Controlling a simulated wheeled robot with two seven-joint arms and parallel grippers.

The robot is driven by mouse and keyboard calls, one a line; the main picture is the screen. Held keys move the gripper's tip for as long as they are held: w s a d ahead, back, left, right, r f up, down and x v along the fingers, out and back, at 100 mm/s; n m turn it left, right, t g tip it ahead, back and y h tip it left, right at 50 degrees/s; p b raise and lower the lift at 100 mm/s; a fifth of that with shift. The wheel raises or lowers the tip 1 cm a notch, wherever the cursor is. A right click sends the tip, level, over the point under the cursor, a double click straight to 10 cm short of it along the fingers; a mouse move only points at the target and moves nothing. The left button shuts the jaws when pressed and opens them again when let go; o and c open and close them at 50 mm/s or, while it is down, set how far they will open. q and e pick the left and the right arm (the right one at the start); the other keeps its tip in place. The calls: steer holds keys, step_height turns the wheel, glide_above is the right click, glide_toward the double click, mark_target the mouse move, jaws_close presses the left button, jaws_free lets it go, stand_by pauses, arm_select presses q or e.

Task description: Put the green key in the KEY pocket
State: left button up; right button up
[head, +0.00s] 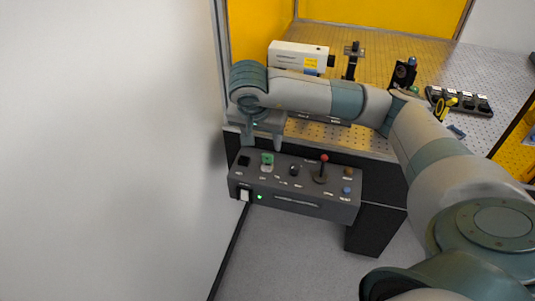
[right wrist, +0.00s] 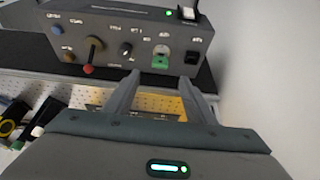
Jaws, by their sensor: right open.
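The green key (head: 267,158) stands at the left part of the grey control box's top panel, on a pale round fitting. In the right wrist view the green key (right wrist: 160,63) lies ahead of the gap between my fingers. A dark square opening (head: 244,160) is left of the key; it also shows in the right wrist view (right wrist: 193,58). The labels are too small to read, so I cannot tell whether it is the KEY pocket. My right gripper (head: 262,142) is open and empty, just behind and above the key; its fingers (right wrist: 161,82) point towards it. My left gripper is out of view.
The control box (head: 295,202) also carries a red-tipped lever (head: 322,170), knobs and a white switch (head: 244,194). A perforated optical table (head: 385,62) with instruments lies behind. A white wall (head: 110,150) is close on the left.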

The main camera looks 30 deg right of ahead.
mark_target(268, 154)
steer(key=p+x, duration=0.2)
steer(key=x, duration=0.8)
steer(key=shift+p, duration=0.35)
steer(key=c, duration=1.1)
steer(key=shift+r, duration=0.1)
steer(key=shift+r+p, duration=1)
steer(key=shift+r, duration=2)
